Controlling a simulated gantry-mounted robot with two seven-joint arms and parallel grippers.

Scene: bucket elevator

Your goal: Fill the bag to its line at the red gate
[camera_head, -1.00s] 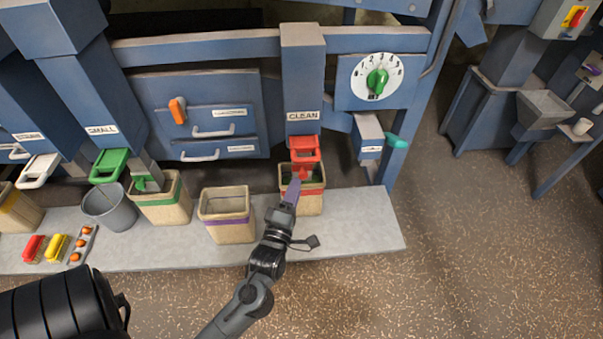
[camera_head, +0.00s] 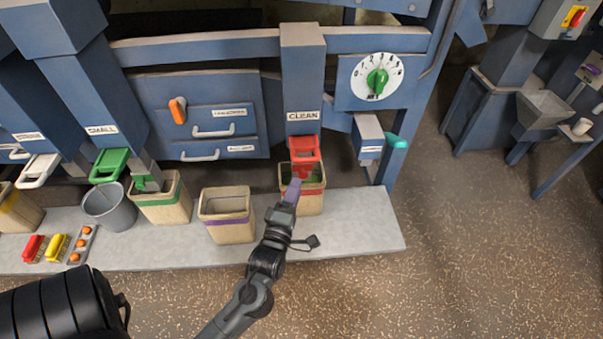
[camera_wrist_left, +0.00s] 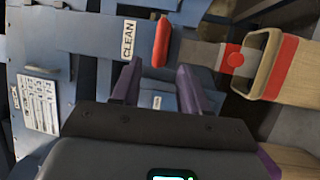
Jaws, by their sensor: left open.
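The red gate (camera_head: 305,150) is at the foot of the chute marked CLEAN. Its red handle also shows in the left wrist view (camera_wrist_left: 161,42). The bag (camera_head: 312,203), tan with a red band, stands open under the gate; in the left wrist view its rim and band (camera_wrist_left: 283,70) are at the right. Its fill level and line cannot be made out. My left gripper (camera_head: 294,188) is in front of the bag, below the gate, and hides part of the bag. In the left wrist view its purple fingers (camera_wrist_left: 157,85) are apart with nothing between them. My right gripper is not in view.
A purple-banded bag (camera_head: 228,232) and a green-banded bag (camera_head: 165,208) stand to the left on the grey ledge (camera_head: 350,238). A grey bucket (camera_head: 110,213) is further left. A dial (camera_head: 377,78) with a green knob is right of the chute. The ledge's right end is clear.

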